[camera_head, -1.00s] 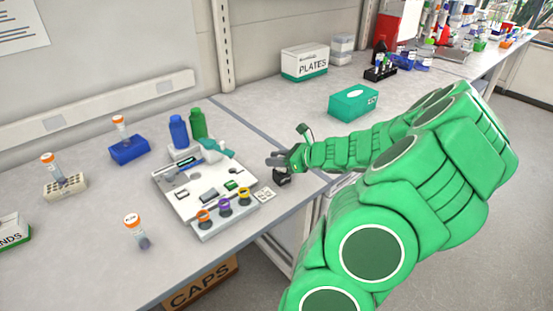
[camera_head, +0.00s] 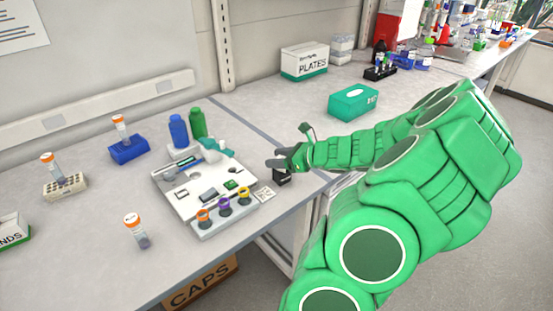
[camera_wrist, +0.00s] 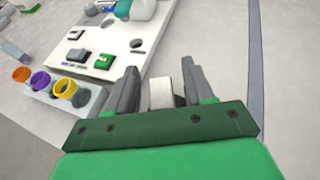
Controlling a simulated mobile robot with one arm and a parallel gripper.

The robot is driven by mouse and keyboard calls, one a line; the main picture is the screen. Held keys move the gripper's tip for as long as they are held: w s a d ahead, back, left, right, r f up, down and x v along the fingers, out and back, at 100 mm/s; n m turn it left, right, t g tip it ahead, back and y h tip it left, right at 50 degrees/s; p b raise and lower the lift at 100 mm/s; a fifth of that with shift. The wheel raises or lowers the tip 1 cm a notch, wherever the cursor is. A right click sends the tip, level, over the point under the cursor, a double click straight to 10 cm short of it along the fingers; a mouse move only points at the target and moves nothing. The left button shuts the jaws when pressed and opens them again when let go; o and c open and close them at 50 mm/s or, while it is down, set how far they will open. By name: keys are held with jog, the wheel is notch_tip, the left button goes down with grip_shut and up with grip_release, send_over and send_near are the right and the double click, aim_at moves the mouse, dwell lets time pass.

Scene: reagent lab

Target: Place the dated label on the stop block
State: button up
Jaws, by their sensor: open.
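My gripper (camera_head: 277,161) is open at the right end of the white instrument board (camera_head: 167,206). In the wrist view its two fingers (camera_wrist: 160,72) stand either side of a small white piece (camera_wrist: 162,84) with a dark part beside it. A black object (camera_head: 283,177) shows just under the gripper in the head view; I cannot tell whether these are one thing. A grey block (camera_head: 209,195) and a green block (camera_head: 231,185) sit on the board; they also show in the wrist view. I cannot tell which is the stop block, nor make out a date on any label.
Orange, purple and yellow ringed cups (camera_head: 224,207) line the board's front. Blue and green bottles (camera_head: 178,131) stand behind it. Orange-capped tubes stand to the left, one in a blue rack (camera_head: 128,151). A green tissue box (camera_head: 353,102) stands behind my arm.

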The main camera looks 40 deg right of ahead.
jog(key=v, duration=1.1)
jog(key=a+r+n+g+y, duration=0.2)
jog(key=a+n+g, duration=0.35)
jog(key=a, duration=0.85)
jog(key=a+r+n+g+y, duration=0.1)
jog(key=a+r+n+g, duration=0.15)
jog(key=a+n, duration=0.9)
jog(key=s+a+n+g+h, duration=0.3)
jog(key=s+a+n, duration=0.3)
jog(key=s, duration=0.3)
jog(key=s+a+r+n+g+h, duration=0.1)
jog(key=s+a+n+g+h, duration=0.2)
jog(key=s+a+n+h, duration=0.2)
jog(key=shift+s+a+n, duration=0.5)
jog(key=shift+s+n, duration=1.2)
jog(key=shift+s, duration=1.15)
jog(key=shift+r, duration=0.1)
